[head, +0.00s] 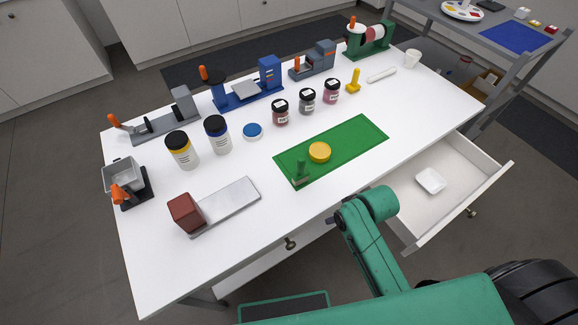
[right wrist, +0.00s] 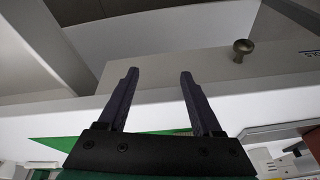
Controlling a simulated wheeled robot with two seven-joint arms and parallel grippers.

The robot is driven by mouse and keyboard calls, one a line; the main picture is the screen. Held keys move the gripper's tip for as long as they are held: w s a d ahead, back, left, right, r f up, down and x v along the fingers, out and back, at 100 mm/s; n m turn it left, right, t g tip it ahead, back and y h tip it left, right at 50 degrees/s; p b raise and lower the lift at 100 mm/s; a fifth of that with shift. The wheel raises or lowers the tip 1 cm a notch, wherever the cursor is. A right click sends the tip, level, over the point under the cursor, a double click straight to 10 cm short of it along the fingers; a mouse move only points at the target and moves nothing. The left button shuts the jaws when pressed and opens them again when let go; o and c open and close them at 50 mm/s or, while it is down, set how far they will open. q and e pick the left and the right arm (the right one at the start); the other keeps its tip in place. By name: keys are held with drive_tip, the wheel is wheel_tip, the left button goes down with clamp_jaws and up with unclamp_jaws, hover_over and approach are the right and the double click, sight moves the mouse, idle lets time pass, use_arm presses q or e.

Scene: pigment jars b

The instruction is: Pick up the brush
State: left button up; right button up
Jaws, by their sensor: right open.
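No brush can be made out with certainty. A small upright green piece (head: 300,174) stands on the near left end of the green mat (head: 345,145); I cannot tell whether it is the brush. A yellow round lid (head: 319,152) lies on the same mat. My right gripper (right wrist: 158,75) is open and empty in the right wrist view, near the table's front edge, with a drawer knob (right wrist: 242,48) beyond it. In the head view the right arm reaches the front edge and mostly hides its gripper. My left gripper is not in view.
Jars (head: 181,150) and several bench devices line the table's back. A red block on a grey plate (head: 230,203) lies front left. The open drawer (head: 462,190) at the front right holds a white dish (head: 430,181). The white tabletop between mat and plate is clear.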

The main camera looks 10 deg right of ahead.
drive_tip(key=shift+y, duration=0.5)
drive_tip(key=a+r, duration=0.1)
drive_tip(key=r, duration=0.1)
drive_tip(key=w+a+r, duration=0.1)
drive_tip(key=a+r, duration=0.1)
drive_tip(key=r, duration=0.1)
drive_tip(key=w+a+r, duration=0.1)
drive_tip(key=r, duration=0.2)
drive_tip(key=shift+w+a+p, duration=0.25)
drive_tip(key=shift+a+p, duration=0.05)
drive_tip(key=shift+p, duration=0.05)
drive_tip(key=w+a+r+n+y, duration=0.1)
drive_tip(key=w+a+r+y, duration=0.1)
drive_tip(key=w+a+r, duration=0.3)
wheel_tip(320, 180, up, 11)
drive_tip(key=m+g+h, duration=0.2)
drive_tip(key=g+h, duration=0.1)
drive_tip(key=h, duration=0.1)
hover_over(302, 158)
wheel_tip(302, 158, down, 14)
drive_tip(key=shift+f+p, duration=0.1)
drive_tip(key=shift+p, duration=1)
clamp_jaws()
